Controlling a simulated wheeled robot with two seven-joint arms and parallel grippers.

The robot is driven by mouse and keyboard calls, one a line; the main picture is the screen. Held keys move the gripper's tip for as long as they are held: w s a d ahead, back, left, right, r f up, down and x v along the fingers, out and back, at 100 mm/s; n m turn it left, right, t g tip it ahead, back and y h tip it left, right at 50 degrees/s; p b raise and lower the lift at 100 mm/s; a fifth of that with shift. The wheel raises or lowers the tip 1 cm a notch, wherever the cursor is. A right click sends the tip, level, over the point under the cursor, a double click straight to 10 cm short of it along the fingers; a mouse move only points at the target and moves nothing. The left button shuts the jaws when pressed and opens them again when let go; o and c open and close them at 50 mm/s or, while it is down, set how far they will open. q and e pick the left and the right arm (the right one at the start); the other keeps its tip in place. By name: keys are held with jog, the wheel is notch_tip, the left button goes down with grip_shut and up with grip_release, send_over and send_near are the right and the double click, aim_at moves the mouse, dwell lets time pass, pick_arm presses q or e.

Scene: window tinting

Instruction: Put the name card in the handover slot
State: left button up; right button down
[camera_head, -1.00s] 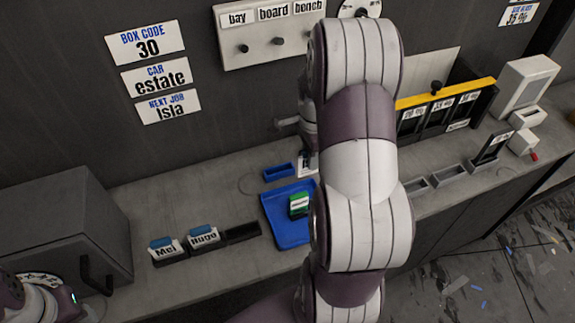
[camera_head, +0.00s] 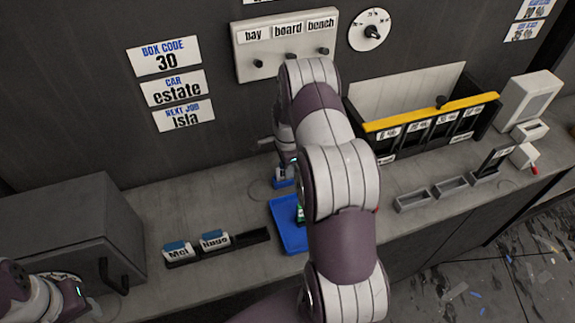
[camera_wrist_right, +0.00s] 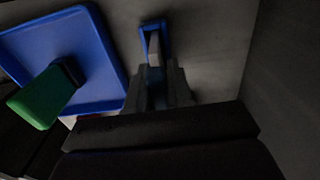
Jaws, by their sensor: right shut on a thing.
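My right gripper (camera_head: 284,168) points down at the small blue handover slot (camera_head: 283,184), behind the blue tray. In the right wrist view the gripper's fingers (camera_wrist_right: 156,82) are shut on the name card (camera_wrist_right: 154,48), seen edge-on as a thin grey strip. The card lines up with the blue slot (camera_wrist_right: 144,30) and overlaps its opening; I cannot tell how deep it sits. Its print is hidden. Of my left arm only a link shows at the lower left in the head view; its gripper is out of view.
The blue tray (camera_head: 281,222) holds a green-handled object (camera_wrist_right: 42,97). A dark rack (camera_head: 252,238) holds the Mel (camera_head: 178,252) and Hugo (camera_head: 215,241) cards; its right place is empty. The wall sign (camera_head: 184,114) reads Isla. A grey box (camera_head: 60,225) stands left.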

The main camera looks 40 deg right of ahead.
jog(key=shift+f, duration=0.2)
jog(key=c, duration=1)
grip_release()
jog(key=shift+r, duration=0.1)
